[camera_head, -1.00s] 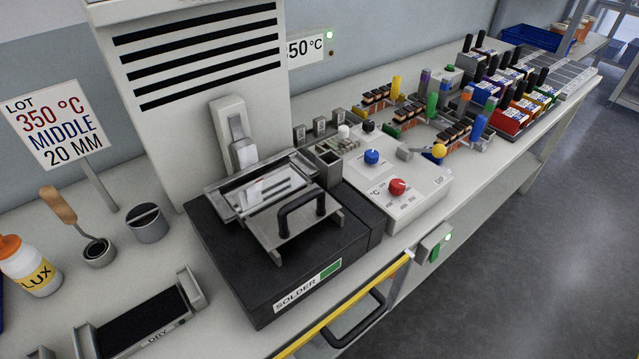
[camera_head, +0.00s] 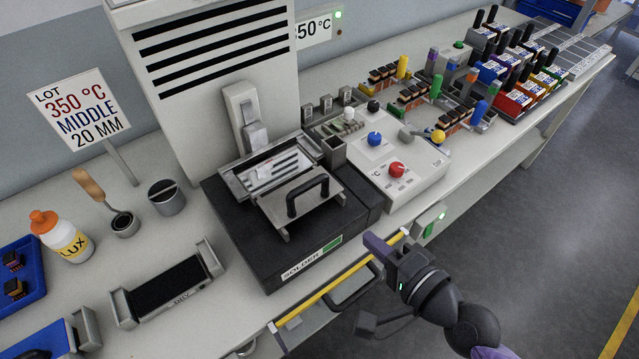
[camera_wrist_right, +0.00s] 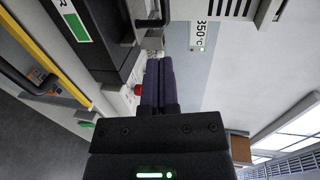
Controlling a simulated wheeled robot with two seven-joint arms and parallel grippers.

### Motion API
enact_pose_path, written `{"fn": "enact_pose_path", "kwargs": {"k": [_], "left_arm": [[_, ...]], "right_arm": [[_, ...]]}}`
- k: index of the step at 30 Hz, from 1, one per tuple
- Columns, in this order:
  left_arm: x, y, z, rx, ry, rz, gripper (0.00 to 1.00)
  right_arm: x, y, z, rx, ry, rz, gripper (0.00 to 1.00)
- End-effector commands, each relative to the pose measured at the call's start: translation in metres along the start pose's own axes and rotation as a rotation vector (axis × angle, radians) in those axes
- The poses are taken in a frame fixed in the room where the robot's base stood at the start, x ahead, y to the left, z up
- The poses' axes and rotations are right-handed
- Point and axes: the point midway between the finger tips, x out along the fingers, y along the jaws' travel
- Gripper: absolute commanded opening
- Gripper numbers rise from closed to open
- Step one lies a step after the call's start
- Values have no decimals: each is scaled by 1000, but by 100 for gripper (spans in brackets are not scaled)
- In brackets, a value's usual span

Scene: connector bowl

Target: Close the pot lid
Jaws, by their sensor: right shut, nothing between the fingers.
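The solder pot is a black box (camera_head: 244,243) with a "SOLDER" label on its front. Its lid (camera_head: 272,207) is a grey metal plate with a black arched handle (camera_head: 308,188). The lid lies over the front part of the top, and the shiny rectangular opening (camera_head: 268,172) shows uncovered behind it. My right gripper (camera_head: 372,241) is shut and empty, in front of and to the right of the pot, apart from the handle. Its dark purple fingers also show in the wrist view (camera_wrist_right: 159,64). My left gripper is not in view.
A yellow bar (camera_head: 335,285) runs along the bench front. Right of the pot stands a control box with a red knob (camera_head: 396,169) and a blue knob (camera_head: 375,139). A grey tower (camera_head: 215,110) rises behind the pot. A dry tray (camera_head: 168,286) and flux bottle (camera_head: 62,238) stand left.

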Motion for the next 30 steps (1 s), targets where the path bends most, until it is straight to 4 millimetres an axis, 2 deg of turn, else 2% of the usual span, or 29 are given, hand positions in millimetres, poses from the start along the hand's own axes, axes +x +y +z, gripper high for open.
{"fn": "enact_pose_path", "kwargs": {"k": [1, 5, 15, 19, 24, 30], "left_arm": [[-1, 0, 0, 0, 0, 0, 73], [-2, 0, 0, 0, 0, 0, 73], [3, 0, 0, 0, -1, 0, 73], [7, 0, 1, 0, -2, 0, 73], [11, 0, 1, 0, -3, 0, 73], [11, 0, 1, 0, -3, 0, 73]], "right_arm": [[1, -6, 2, 12, -7, -14, 0], [19, -7, 2, 19, -7, -20, 0], [94, -6, 2, 14, -7, -17, 0], [118, -6, 3, 14, -8, -15, 0], [135, -6, 2, 12, -7, -14, 0], [140, -7, 3, 11, -7, -13, 0]]}}
